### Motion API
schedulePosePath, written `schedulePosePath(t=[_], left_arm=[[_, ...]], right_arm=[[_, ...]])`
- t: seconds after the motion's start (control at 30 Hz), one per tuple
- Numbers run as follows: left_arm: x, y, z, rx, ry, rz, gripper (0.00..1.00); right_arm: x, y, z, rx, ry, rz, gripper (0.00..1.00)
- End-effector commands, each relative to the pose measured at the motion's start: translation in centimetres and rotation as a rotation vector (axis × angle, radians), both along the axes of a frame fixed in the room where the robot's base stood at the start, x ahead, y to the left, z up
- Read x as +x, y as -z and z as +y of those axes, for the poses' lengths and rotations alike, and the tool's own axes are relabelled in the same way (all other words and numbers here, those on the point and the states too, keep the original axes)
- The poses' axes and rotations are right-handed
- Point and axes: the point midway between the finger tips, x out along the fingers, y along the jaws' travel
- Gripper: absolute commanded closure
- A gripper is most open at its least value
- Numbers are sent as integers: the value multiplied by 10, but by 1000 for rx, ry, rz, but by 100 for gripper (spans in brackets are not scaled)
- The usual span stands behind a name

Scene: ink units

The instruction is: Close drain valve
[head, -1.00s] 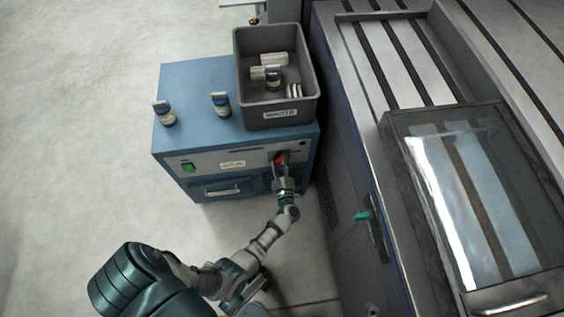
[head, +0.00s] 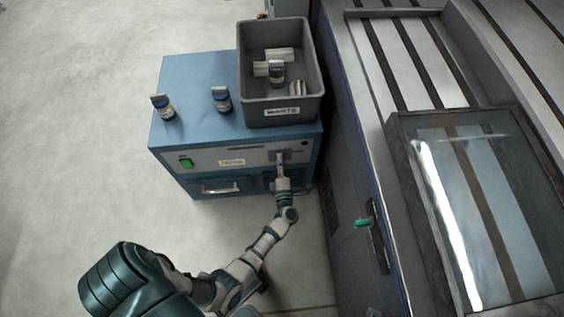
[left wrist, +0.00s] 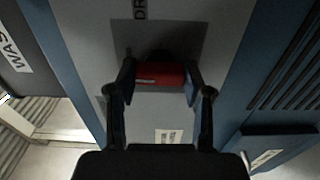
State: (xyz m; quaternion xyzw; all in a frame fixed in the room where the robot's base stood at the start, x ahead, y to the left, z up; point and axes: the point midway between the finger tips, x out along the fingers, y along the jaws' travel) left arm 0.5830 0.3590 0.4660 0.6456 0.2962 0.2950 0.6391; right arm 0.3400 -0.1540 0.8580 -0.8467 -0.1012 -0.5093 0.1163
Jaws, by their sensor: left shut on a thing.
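The drain valve's red handle (left wrist: 160,75) shows in the left wrist view, on a dark plate on the grey front panel of the blue cabinet (head: 190,75). My left gripper (left wrist: 160,78) is shut on the red handle, with one finger at each end of it. In the head view my left gripper (head: 280,165) is at the right part of the cabinet's front panel and hides the handle. A label beside the plate is partly cut off. My right gripper is not in view.
A green switch (head: 186,162) is on the panel. A large machine (head: 365,150) stands close on the right; floor at left is clear.

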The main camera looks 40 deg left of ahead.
Motion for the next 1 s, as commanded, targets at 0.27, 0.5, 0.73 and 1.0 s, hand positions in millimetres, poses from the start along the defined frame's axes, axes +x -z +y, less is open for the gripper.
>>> schedulePosePath(t=[0.27,0.5,0.73,1.0], left_arm=[[-6,8,2,-22,-11,-7,84],[-6,8,3,-22,-11,-6,85],[-4,6,2,-20,-8,-9,25],[-4,4,-2,-19,-4,-13,25]], right_arm=[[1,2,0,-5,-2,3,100],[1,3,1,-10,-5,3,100],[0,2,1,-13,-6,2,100],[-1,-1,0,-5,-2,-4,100]])
